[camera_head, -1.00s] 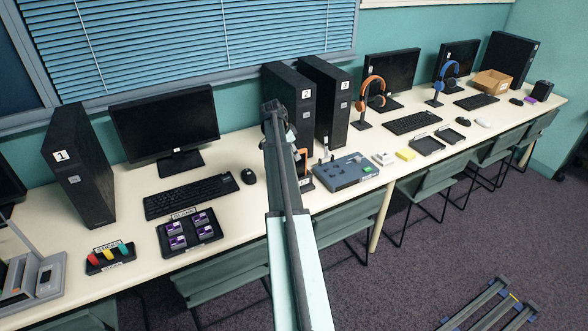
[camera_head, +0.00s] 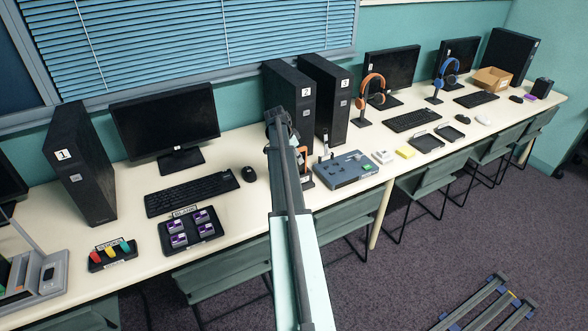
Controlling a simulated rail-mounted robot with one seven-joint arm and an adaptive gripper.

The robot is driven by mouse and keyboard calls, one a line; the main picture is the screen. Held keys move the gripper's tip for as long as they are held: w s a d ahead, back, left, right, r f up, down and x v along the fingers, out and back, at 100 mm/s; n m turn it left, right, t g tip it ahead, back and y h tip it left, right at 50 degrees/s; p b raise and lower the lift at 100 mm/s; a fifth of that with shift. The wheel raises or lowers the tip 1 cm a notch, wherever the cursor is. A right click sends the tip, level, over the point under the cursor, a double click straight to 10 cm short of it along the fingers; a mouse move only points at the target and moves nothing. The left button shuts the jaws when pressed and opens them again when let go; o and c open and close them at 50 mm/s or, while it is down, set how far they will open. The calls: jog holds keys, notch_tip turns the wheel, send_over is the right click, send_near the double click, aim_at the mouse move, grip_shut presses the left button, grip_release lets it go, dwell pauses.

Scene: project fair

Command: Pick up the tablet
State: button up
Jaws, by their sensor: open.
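I cannot pick out a tablet with certainty. Two dark, flat, rimmed pieces lie on the long table (camera_head: 262,222), a left one (camera_head: 427,143) and a right one (camera_head: 450,132); from here they look more like shallow trays. My arm rises from the bottom centre to a joint near the middle of the view, in front of the tower marked 2. My gripper does not show clearly; the arm hides the area beneath that joint. An orange item (camera_head: 303,153) shows partly beside the arm, too covered to name.
A grey-blue board (camera_head: 345,171) stands right of my arm. A keyboard (camera_head: 192,195), a mouse (camera_head: 248,174) and a black tray (camera_head: 191,231) with purple pieces are to the left. Towers 1 (camera_head: 77,165), 2 (camera_head: 288,100) and 3 (camera_head: 328,95) stand along the back. Chairs line the front.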

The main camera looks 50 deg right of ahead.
jog(key=shift+c, duration=0.4)
grip_shut()
jog(key=shift+r, duration=0.1)
